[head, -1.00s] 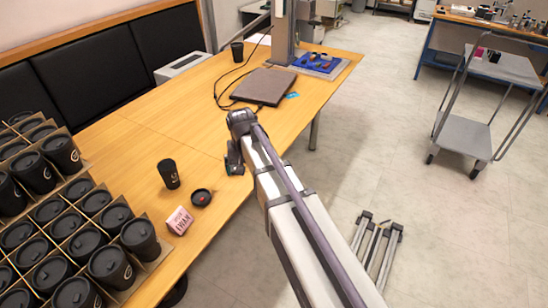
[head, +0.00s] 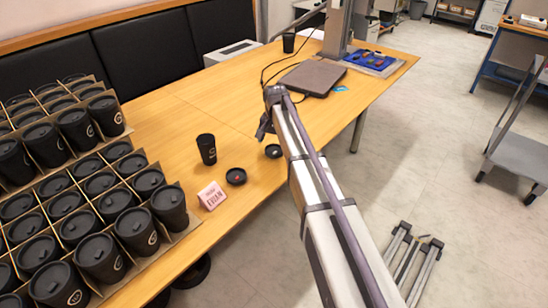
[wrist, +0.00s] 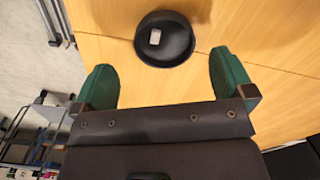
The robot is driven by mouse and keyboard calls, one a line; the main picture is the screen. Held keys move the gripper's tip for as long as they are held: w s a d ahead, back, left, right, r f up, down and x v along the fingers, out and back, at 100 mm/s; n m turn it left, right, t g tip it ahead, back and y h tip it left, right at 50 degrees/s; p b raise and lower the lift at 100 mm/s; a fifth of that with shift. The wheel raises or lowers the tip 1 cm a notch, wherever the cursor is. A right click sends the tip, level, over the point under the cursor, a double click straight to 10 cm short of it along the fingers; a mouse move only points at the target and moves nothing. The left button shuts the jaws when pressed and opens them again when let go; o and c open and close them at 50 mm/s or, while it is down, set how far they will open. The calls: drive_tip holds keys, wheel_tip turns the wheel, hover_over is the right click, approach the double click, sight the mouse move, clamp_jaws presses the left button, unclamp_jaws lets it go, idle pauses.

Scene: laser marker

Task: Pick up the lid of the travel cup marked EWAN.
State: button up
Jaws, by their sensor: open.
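A pink card that reads EWAN (head: 212,195) stands on the wooden table beside a round black lid (head: 236,176). A black travel cup (head: 207,148) stands behind them; any marking on it is too small to read. A second round black lid (head: 273,151) lies farther right, near the table edge. My gripper (head: 263,128) is above the table, just behind and left of this second lid. In the wrist view, my gripper's green fingers (wrist: 165,80) are spread and empty. A black lid (wrist: 165,50) with a pale patch lies beyond the fingertips, apart from them, apparently the second one.
A cardboard-divided crate (head: 178,238) of several lidded black cups fills the left. A closed laptop (head: 311,77), cables and another black cup (head: 289,42) are farther back. A machine with a blue tray (head: 372,62) stands at the far end. The table behind the single cup is clear.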

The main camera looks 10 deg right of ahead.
sight(274, 152)
drive_tip(key=f+b, duration=0.2)
drive_tip(key=f, duration=0.1)
drive_tip(key=f+b, duration=0.2)
drive_tip(key=shift+a, duration=0.35)
drive_tip(key=shift+r, duration=0.2)
drive_tip(key=c, duration=0.9)
wheel_tip(274, 152, up, 11)
drive_tip(key=p, duration=1.1)
drive_tip(key=shift+f, duration=0.2)
drive_tip(key=shift+c, duration=0.2)
